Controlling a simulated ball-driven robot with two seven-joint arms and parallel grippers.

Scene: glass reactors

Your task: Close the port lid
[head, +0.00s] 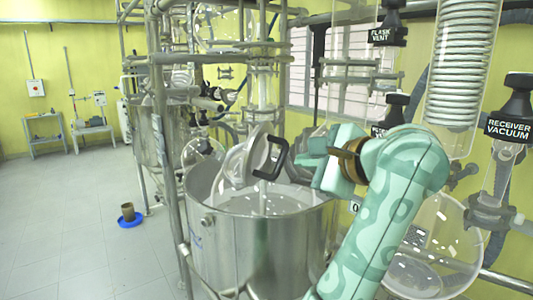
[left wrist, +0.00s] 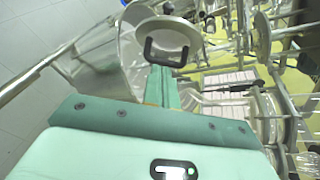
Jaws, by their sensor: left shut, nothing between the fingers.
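The port lid (head: 236,162) is a round clear disc with a black U-shaped handle (head: 270,158). It stands tilted up, open, over the steel vessel (head: 250,250) in the head view. In the left wrist view the lid (left wrist: 185,30) and its handle (left wrist: 166,62) show at the top middle. My left gripper (head: 303,165) is shut and empty, just right of the handle in the head view. Its fingers (left wrist: 162,82) point toward the handle in the wrist view; I cannot tell whether they touch it. My right gripper is not in view.
Steel pipes (head: 158,130) and glassware surround the vessel. A coiled glass condenser (head: 460,70) and a round flask (head: 425,250) stand at the right. A blue dish with a brown cup (head: 128,213) sits on the floor. The tiled floor at left is mostly clear.

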